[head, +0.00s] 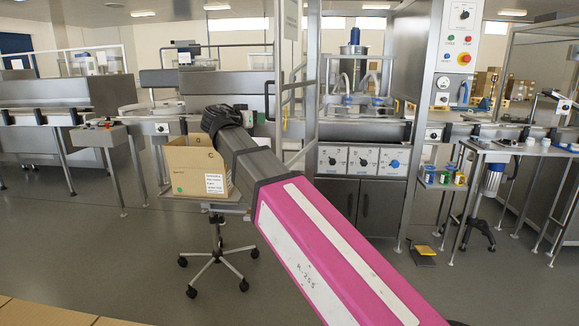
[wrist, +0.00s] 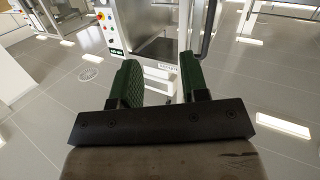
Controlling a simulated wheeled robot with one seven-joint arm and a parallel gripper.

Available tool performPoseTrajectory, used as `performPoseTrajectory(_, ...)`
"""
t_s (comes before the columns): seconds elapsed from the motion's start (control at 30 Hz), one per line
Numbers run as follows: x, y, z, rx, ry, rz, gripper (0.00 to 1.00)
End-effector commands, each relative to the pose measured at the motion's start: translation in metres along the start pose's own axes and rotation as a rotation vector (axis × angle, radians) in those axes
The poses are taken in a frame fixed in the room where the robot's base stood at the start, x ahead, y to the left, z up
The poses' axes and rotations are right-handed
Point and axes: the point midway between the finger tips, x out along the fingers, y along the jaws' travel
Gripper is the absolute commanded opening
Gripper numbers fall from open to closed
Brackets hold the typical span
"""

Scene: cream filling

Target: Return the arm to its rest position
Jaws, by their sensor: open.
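My arm, with a magenta and white link, reaches from the bottom right of the head view up to the middle. Its dark end stops in front of the cardboard box and the machine line, and my fingers cannot be made out there. In the wrist view my gripper (wrist: 165,85) has two green fingers standing apart on a black bar. Nothing is between the fingers. Beyond them are grey floor tiles and a steel machine cabinet (wrist: 150,30), apart from the fingers.
A cardboard box (head: 187,168) sits on a wheeled stand (head: 217,262) behind my arm. A steel machine (head: 362,100) with knobs stands behind. A side table (head: 500,150) is at the right. The grey floor (head: 90,250) at the left is clear.

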Motion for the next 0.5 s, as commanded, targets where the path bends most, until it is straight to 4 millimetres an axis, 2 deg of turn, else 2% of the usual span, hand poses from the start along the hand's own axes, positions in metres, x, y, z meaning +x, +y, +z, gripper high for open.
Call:
performPoseTrajectory(0.17,0.028,0.011,0.045,-0.072,-0.089,0.004,0.41)
performPoseTrajectory(0.27,0.048,0.021,0.081,-0.126,-0.161,0.004,0.41)
performPoseTrajectory(0.5,0.100,0.061,0.191,-0.276,-0.397,-0.018,0.41)
